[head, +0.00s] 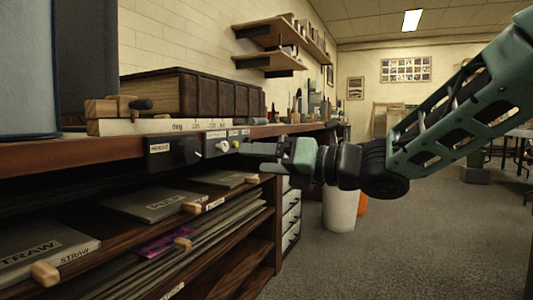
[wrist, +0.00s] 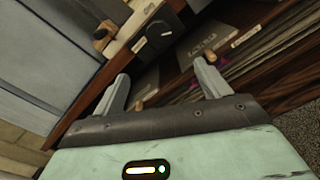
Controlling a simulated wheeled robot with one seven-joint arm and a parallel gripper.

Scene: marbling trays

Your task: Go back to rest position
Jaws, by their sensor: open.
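My gripper (head: 258,157) is in the middle of the head view, reaching left at the edge of a wooden counter (head: 110,151). Its two pale fingers are apart and nothing shows between them. The wrist view also shows my gripper (wrist: 163,83) with its fingers spread. A black control box with a dial (head: 172,151) is on the counter's front edge, left of the fingers. A second box with small knobs (head: 222,146) is just left of the fingertips; I cannot tell if they touch it. The dial box also shows in the wrist view (wrist: 153,40), beyond the fingers.
Shelves below the counter hold grey folders (head: 157,203) and stacked sheets with wooden tabs. A dark bound book (head: 180,93) lies on the counter. A white bin (head: 339,207) stands behind my gripper. Open grey floor (head: 400,245) lies to the right.

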